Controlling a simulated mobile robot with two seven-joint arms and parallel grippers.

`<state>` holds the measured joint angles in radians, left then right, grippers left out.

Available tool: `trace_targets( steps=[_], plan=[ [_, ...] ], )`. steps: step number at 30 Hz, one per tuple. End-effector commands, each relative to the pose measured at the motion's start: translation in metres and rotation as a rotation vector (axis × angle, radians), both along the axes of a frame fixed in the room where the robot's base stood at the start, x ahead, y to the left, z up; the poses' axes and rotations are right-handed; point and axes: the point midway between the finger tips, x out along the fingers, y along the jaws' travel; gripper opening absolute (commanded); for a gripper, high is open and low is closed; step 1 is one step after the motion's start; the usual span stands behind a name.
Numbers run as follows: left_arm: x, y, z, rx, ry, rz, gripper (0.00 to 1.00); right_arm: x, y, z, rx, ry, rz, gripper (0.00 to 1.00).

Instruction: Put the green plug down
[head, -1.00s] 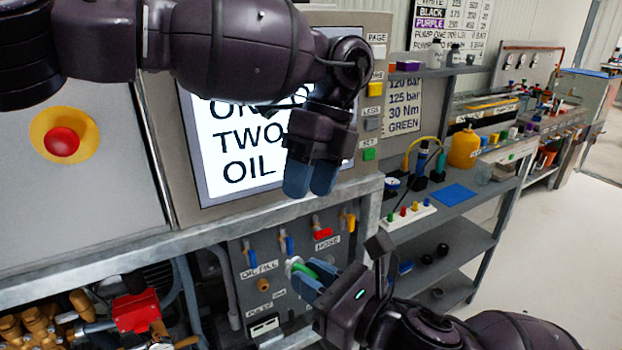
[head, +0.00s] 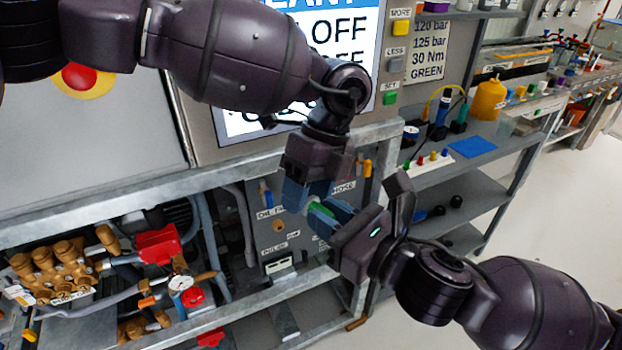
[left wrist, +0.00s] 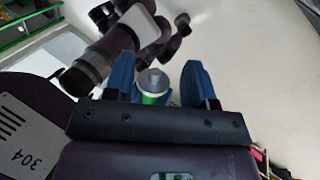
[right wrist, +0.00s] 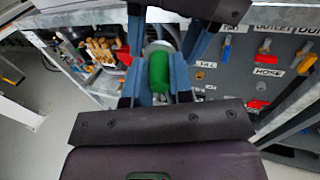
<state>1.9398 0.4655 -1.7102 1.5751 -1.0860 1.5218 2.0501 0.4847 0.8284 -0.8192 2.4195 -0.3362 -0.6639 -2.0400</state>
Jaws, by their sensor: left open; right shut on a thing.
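The green plug (head: 320,208) is in the jaws of my right gripper (head: 328,214), in front of the grey valve panel. In the right wrist view its green body (right wrist: 159,72) lies between the blue fingers, with a pale end beyond it. My left gripper (head: 308,192) is open, its blue fingers pointing down close to the plug. In the left wrist view the plug's grey-white end (left wrist: 152,82) shows between the two open fingers, with green below it. I cannot tell whether the left fingers touch it. In the head view the fingers partly hide the plug.
A steel frame rail (head: 110,250) runs above brass pump parts (head: 60,262) and a red box (head: 158,243). On the right, a shelf (head: 425,172) bears a blue mat (head: 472,146), a white strip with coloured pegs (head: 428,161) and a yellow container (head: 488,100). The mat looks bare.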

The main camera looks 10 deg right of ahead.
Motion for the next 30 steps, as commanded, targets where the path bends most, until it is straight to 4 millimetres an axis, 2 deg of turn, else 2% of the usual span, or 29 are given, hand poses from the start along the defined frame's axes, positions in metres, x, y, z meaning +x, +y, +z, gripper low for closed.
trace_targets(
  steps=[8, 15, 16, 17, 22, 30],
  plan=[
    [-0.0001, 0.0002, -0.0006, -0.001, -0.001, 0.0, 0.49, 0.0, 0.0, 0.0004, 0.001, -0.001, 0.0, 0.0],
    [-0.0001, -0.0003, -0.0004, -0.002, -0.001, 0.0, 0.12, -0.0007, 0.0006, 0.0009, 0.001, -0.002, 0.003, 0.0],
    [0.0, -0.0004, -0.0003, -0.002, -0.002, 0.0, 0.1, -0.0009, 0.0007, 0.001, 0.002, -0.001, 0.004, 0.0],
    [0.0001, -0.0006, -0.0001, -0.002, -0.002, 0.0, 0.1, -0.001, 0.0009, 0.0011, 0.003, -0.002, 0.004, 0.24],
    [-0.0001, -0.0005, -0.0002, -0.003, -0.002, -0.001, 0.09, -0.0007, 0.0007, 0.0009, 0.002, -0.001, 0.003, 0.5],
    [-0.0001, -0.0002, -0.0001, -0.002, -0.001, -0.001, 0.09, -0.0005, 0.0, -0.0004, 0.0, 0.001, 0.0, 0.51]
  ],
)
